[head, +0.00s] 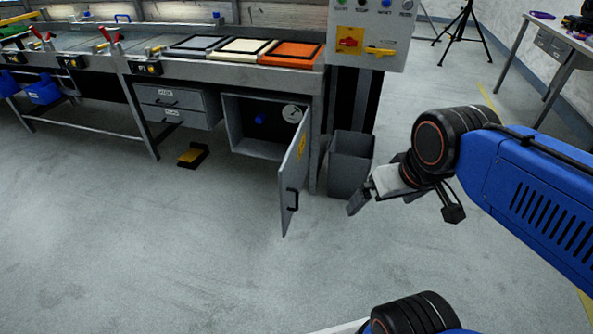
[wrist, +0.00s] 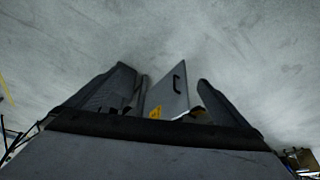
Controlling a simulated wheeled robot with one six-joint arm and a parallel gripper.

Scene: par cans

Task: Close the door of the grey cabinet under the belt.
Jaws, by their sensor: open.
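The grey cabinet (head: 237,131) sits under the right end of the belt bench. Its door (head: 291,186) stands wide open, hinged at the right side and swung out toward me. The door has a dark bar handle (head: 293,199) and a yellow label. A blue item and a round gauge show inside the cabinet. My gripper (head: 360,200) is to the right of the door, apart from it, in front of the grey bin. In the wrist view the open fingers (wrist: 170,98) frame the door (wrist: 168,92) beyond them, with nothing between the fingertips that I can see held.
A grey bin (head: 350,165) stands right of the cabinet, close behind my gripper. Drawers (head: 178,105) and a yellow-black pedal (head: 193,156) are to the left. A control panel (head: 372,32) rises above the bin. The floor in front of the door is clear.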

